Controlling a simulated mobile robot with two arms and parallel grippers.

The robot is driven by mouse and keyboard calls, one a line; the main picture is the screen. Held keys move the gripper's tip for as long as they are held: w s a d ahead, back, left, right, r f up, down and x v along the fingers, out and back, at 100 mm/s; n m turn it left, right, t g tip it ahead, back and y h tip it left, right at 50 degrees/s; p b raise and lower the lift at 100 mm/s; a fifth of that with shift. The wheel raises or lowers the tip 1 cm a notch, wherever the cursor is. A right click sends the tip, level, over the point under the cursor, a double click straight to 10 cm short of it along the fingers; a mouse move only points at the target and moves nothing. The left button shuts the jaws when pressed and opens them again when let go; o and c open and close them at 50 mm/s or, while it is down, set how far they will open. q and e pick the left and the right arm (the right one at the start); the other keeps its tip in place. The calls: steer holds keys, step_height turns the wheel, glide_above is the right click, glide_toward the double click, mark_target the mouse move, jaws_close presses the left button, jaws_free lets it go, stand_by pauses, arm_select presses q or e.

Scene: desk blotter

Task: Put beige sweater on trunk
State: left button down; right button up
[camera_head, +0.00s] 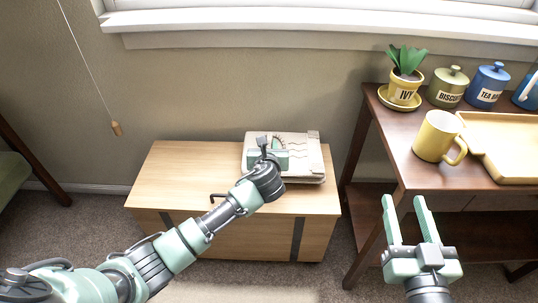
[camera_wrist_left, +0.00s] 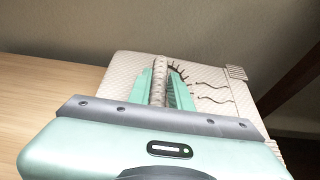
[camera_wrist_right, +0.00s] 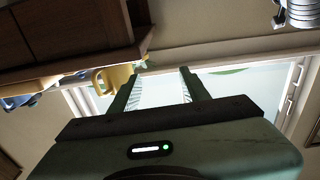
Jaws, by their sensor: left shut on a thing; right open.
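The beige sweater (camera_head: 300,143) is a folded, pale bundle with dark wavy lines. It rests on the right part of the top of the light wooden trunk (camera_head: 185,165). In the left wrist view the sweater (camera_wrist_left: 215,97) fills the middle, with the bare trunk top (camera_wrist_left: 40,95) to its left. My left gripper (camera_head: 268,150) reaches over the trunk and is shut on the sweater; in its wrist view the fingers (camera_wrist_left: 160,88) pinch a raised fold. My right gripper (camera_head: 410,215) is open and empty, in front of the dark side table, away from the trunk.
A dark wooden table (camera_head: 400,160) stands at the right with a yellow mug (camera_head: 436,136), a yellow tray (camera_head: 505,150), a potted plant (camera_head: 405,75) and canisters (camera_head: 447,87). A cord (camera_head: 85,60) hangs at the left. The trunk's left top is clear.

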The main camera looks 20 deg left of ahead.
arm_select(q)
step_height(320, 180, down, 3)
steer(key=shift+r+b, duration=0.1)
steer(key=shift+b, duration=0.5)
steer(key=c, duration=1.3)
jaws_free()
arm_select(e)
step_height(320, 180, up, 6)
steer(key=s+t+y, duration=0.1)
steer(key=t, duration=0.2)
steer(key=shift+s+a+r+t, duration=0.15)
steer(key=shift+a+r+t, duration=0.1)
steer(key=shift+t, duration=0.15)
arm_select(q)
steer(key=shift+s, duration=0.1)
